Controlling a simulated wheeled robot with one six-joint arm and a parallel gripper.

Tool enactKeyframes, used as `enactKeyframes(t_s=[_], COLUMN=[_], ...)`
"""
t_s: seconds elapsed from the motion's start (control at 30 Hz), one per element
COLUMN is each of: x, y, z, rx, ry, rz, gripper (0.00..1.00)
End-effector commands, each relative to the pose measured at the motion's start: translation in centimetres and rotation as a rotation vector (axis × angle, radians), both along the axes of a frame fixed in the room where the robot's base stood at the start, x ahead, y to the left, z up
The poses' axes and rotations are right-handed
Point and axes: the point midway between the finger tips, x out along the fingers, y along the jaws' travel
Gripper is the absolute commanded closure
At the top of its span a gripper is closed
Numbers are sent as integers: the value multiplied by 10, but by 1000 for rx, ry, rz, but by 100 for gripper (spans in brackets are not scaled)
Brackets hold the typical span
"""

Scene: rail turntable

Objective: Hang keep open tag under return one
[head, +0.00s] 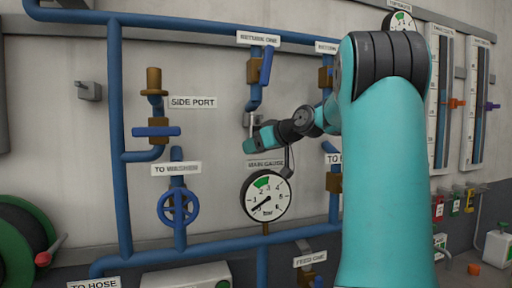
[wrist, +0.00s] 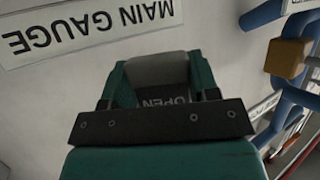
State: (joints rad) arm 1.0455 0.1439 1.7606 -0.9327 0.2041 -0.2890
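The RETURN ONE label (head: 258,38) is at the top of the pipework. Below it are a brass valve (head: 254,70) and its blue lever (head: 266,66), which hangs along the pipe. A small grey piece, perhaps a hook, shows below that pipe. My gripper (head: 250,145) is just under it, in front of the wall above the main gauge. In the wrist view a dark tag (wrist: 173,97) with the word OPEN fills the gap between the teal fingers, so my gripper appears shut on it. The tag's lower part is hidden by a black bar. I cannot tell whether the tag touches the hook.
The MAIN GAUGE (head: 267,196) is below my gripper; its label (wrist: 90,32) is close by in the wrist view. A second return pipe with a brass valve (head: 326,77) is to the right. Red (head: 437,209) and yellow (head: 455,204) tags hang at the far right.

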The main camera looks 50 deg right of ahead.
Motion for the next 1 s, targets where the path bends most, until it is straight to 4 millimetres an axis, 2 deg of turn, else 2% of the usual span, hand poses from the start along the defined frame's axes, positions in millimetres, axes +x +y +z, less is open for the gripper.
enactKeyframes(t_s=[0.03, 0.1, 0.13, 0.4, 0.53, 0.67, 1.0], x=[0, 0, 0, -1, -9, -32, -114], y=[0, 0, 0, 0, -1, 0, 1], z=[0, 0, 0, 0, 2, 9, 44], rx=[0, 0, 0, 0, 0, -5, -6], ry=[0, 0, 0, 0, -2, -1, 0], rz=[0, 0, 0, 0, -3, -6, -9], gripper=[36, 20, 16, 16, 16, 16, 16])
